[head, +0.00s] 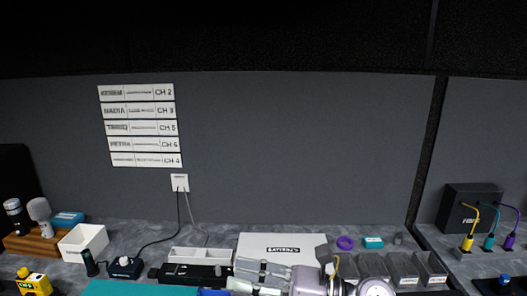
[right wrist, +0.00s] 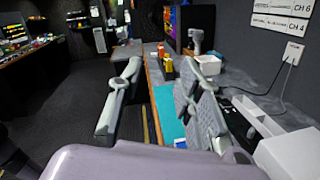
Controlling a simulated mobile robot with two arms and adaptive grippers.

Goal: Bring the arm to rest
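My right gripper (head: 238,274) shows at the bottom middle of the head view, its fingers pointing left over the counter in front of the white labelled box (head: 280,248). In the right wrist view its two grey fingers (right wrist: 160,72) stand wide apart with nothing between them. The counter with a teal mat (right wrist: 168,112) lies beyond and below the fingers. My left gripper does not show in either view.
A white tray (head: 201,256) and a small black device (head: 125,268) stand left of the gripper. A white bin (head: 83,243) and microphones are at far left. Grey bins (head: 403,268) stand at right, near my arm. The wall (head: 300,150) rises behind the counter.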

